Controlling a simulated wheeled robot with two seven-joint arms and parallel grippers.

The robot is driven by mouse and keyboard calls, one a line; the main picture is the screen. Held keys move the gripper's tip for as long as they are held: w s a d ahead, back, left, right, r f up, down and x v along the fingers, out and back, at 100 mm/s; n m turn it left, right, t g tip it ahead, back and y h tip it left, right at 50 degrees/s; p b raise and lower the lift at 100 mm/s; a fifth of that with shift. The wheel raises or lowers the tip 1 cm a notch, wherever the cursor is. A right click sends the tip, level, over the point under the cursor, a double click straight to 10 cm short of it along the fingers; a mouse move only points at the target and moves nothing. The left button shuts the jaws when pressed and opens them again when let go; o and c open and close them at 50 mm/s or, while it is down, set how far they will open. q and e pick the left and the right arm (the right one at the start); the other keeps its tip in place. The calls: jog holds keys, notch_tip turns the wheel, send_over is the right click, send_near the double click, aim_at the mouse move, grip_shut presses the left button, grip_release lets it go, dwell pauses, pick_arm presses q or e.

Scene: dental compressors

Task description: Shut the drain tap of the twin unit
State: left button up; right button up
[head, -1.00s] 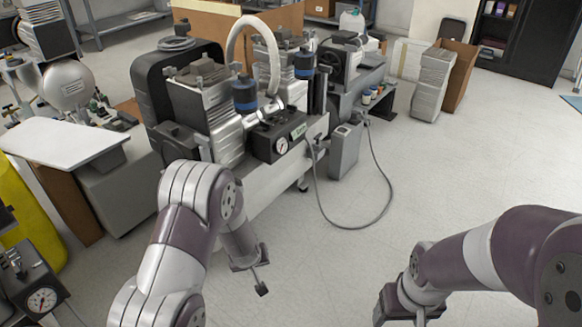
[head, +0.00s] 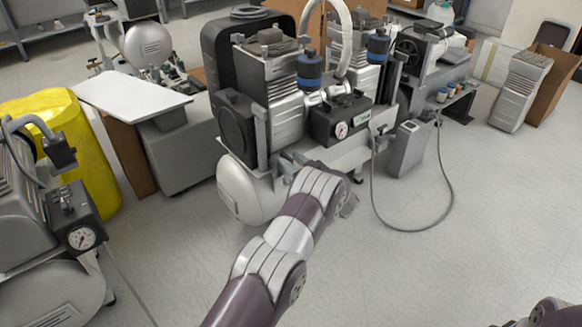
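The twin unit (head: 285,105) is the compressor in the upper middle, with two blue-topped filters, a pale hose and a black gauge box. Its light grey tank (head: 240,190) lies below, partly behind my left arm. I cannot make out its drain tap; the tank's underside and right part are hidden by my arm. My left arm reaches up to the front of the unit. A small grey part of my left gripper (head: 348,203) shows just right of the wrist; its fingers are not clear. My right gripper is out of view; only a bit of that arm shows bottom right.
A second compressor with a gauge (head: 81,238) stands at the near left, before a yellow drum (head: 85,150). A white-topped cabinet (head: 132,100) is left of the unit. A grey box (head: 408,148) and looped cable (head: 385,222) lie right.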

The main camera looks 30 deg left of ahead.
pick_arm(q)
jog(key=shift+x, duration=0.85)
jog(key=shift+r, duration=0.1)
jog(key=shift+c, duration=0.3)
